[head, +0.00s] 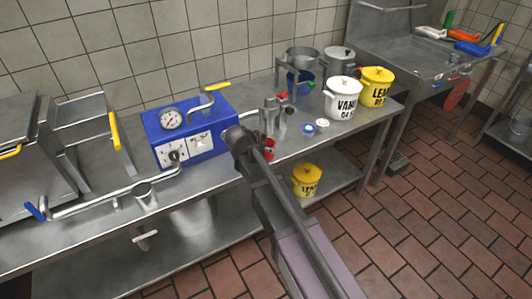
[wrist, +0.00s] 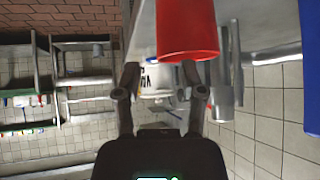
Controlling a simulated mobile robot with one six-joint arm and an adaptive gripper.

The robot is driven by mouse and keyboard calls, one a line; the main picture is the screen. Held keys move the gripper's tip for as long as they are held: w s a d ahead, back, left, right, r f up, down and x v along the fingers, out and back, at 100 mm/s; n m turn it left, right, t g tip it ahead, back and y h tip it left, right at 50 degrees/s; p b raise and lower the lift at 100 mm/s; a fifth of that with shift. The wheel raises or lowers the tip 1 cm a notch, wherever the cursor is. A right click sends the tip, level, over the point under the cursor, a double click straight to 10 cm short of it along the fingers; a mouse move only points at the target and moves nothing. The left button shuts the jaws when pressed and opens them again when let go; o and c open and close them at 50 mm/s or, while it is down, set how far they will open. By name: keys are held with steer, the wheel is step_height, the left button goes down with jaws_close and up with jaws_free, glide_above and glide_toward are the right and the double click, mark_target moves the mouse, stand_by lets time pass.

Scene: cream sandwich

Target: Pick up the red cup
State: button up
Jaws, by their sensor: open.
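The red cup (head: 268,145) stands on the steel counter in the head view, just right of my arm, which hides part of it. In the wrist view the red cup (wrist: 187,30) is large and close at the top, cut off by the frame edge. My gripper (wrist: 160,76) shows there with its two dark fingers apart and nothing held between them. The cup is beyond the fingertips, toward the right finger. In the head view my arm's dark end is over the counter beside the cup; the fingers cannot be made out.
A blue machine (head: 190,132) with a gauge stands left of the cup. Grey metal fittings (head: 270,110) stand behind it. Another yellow pot (head: 306,180) is on the lower shelf.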

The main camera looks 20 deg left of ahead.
mark_target(271, 159)
steer(key=shift+b+x, duration=1.25)
steer(key=shift+x, duration=0.5)
steer(key=shift+b+x, duration=0.6)
steer(key=shift+x, duration=0.3)
steer(key=shift+a, duration=0.1)
jaws_close()
